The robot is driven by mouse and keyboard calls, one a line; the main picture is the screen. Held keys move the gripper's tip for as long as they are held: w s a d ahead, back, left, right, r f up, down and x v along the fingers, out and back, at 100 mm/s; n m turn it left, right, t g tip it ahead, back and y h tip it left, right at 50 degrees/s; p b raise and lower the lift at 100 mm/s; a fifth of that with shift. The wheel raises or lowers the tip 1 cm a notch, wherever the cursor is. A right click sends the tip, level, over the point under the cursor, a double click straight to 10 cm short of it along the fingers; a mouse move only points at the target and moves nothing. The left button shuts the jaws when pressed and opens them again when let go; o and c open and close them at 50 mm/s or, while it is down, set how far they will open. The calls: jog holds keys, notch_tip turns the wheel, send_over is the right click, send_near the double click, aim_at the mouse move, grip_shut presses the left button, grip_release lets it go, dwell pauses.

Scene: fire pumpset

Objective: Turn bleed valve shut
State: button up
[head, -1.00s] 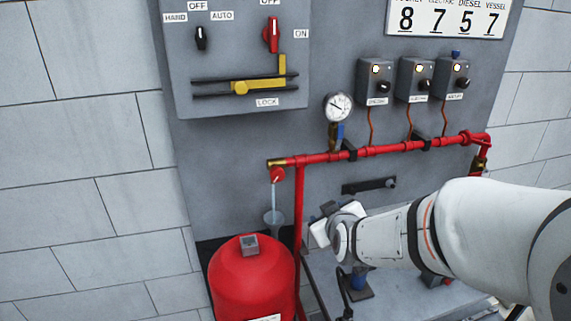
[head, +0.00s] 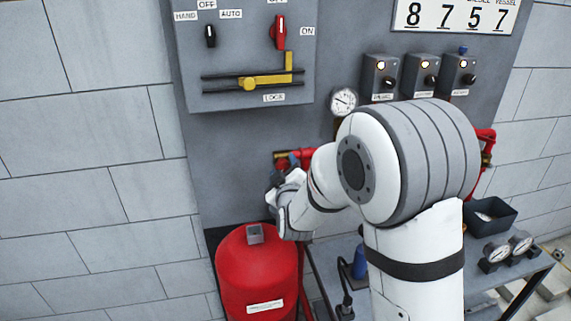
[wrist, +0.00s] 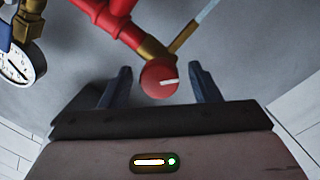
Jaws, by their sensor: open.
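The bleed valve is a round red knob (wrist: 158,77) with a white mark pointing to the right in the wrist view. It sits on a brass fitting (wrist: 153,48) at the end of the red pipe (wrist: 112,22). My gripper (wrist: 160,70) is open, with one dark blue finger on each side of the knob and a gap showing on both sides. A pale water stream (wrist: 209,10) shows beyond the brass outlet. In the head view my gripper (head: 285,178) is at the pipe's left end and mostly hides the knob.
A red tank (head: 256,275) stands below my gripper. The pressure gauge (head: 343,101) is up and to the right, and shows in the wrist view (wrist: 20,62). The grey control panel (head: 245,60) is above. A black bin (head: 490,217) and loose gauges lie at the right.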

jog(key=shift+w, duration=0.65)
jog(key=shift+a, duration=0.1)
jog(key=c, duration=0.9)
jog(key=shift+c, duration=0.3)
